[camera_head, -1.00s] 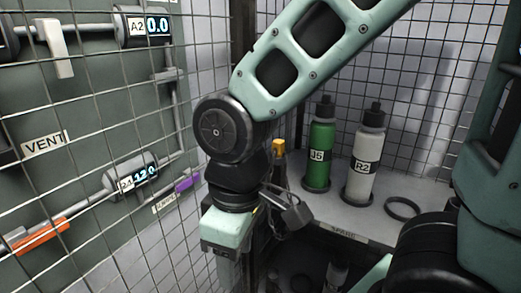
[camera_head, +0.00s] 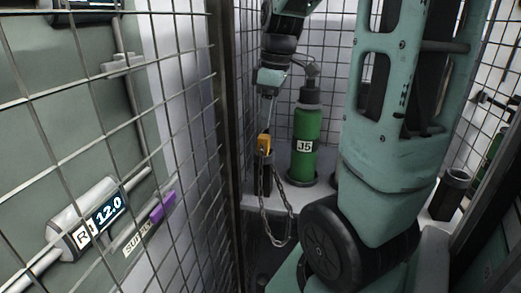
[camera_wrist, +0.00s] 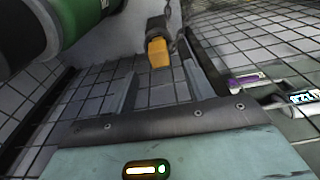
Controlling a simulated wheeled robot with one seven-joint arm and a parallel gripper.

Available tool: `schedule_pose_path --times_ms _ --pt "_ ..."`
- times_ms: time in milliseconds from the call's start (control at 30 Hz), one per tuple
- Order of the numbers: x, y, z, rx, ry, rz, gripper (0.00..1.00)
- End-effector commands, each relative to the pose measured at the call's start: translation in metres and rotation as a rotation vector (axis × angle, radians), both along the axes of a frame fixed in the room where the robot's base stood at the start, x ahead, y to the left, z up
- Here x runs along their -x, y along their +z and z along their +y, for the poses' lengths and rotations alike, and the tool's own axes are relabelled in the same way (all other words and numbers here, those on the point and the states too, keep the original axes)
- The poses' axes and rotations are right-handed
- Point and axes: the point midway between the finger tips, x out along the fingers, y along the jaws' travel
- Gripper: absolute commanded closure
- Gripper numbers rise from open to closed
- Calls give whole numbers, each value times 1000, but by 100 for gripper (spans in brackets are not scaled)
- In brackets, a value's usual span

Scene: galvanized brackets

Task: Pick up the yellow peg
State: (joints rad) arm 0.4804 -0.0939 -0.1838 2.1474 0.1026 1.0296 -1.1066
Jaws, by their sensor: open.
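The yellow peg (camera_head: 264,143) sits upright at the top of a dark post, with a chain hanging beside it. It also shows in the wrist view (camera_wrist: 158,52), at top centre, with its end facing the camera. My gripper (camera_head: 267,122) is just above the peg in the head view, its fingers thin and partly unclear. In the wrist view the fingers of my gripper (camera_wrist: 158,76) are apart, with the peg showing in line with the gap between them. I cannot tell whether the fingertips reach around it. Nothing is held.
A green bottle marked J5 (camera_head: 305,140) stands close right of the peg. The loose chain (camera_head: 275,238) hangs below it. Wire mesh (camera_head: 185,130) and a dark frame post (camera_head: 228,110) are close on the left. A dark cup-like holder (camera_head: 450,193) stands at right.

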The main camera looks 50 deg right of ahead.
Motion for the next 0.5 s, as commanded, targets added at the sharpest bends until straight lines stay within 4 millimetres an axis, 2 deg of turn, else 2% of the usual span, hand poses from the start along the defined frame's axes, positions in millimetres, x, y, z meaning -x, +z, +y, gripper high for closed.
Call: schedule_pose_path --times_ms 100,367,500 --pt "-2 -16 1 -1 0 2 47" --pt "-5 -36 2 -1 0 3 47" --pt "-8 -58 2 -3 -1 3 47"
